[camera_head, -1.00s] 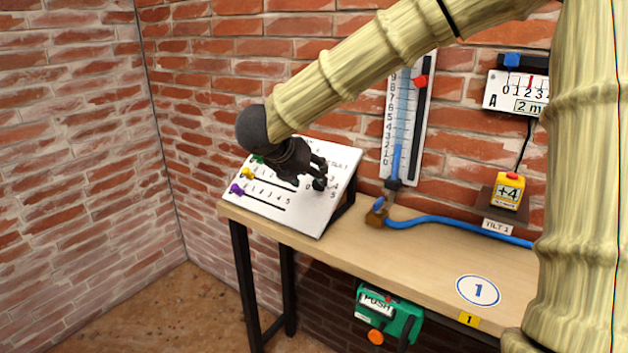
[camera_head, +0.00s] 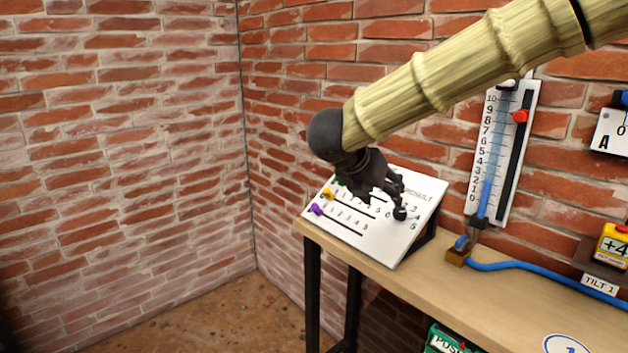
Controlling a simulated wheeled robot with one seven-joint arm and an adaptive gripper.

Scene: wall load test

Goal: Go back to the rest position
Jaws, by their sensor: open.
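My gripper (camera_head: 399,196) is dark and hangs at the end of my bamboo-textured arm. In the head view it appears in front of the tilted white slider board (camera_head: 385,247), covering part of its scales. The fingers are spread and nothing shows between them. I cannot tell how far they are from the board. The board carries a purple knob (camera_head: 316,209), a yellow knob (camera_head: 328,194) and a green knob (camera_head: 341,181) at the left ends of its slots. The green knob is partly hidden by my gripper.
The board stands on a wooden table (camera_head: 440,285) with black legs. A tube gauge (camera_head: 503,150) with a red slider (camera_head: 520,116) is on the brick wall. A blue hose (camera_head: 540,273) runs along the table. A yellow +4 box (camera_head: 613,245) is at right. The floor at left is clear.

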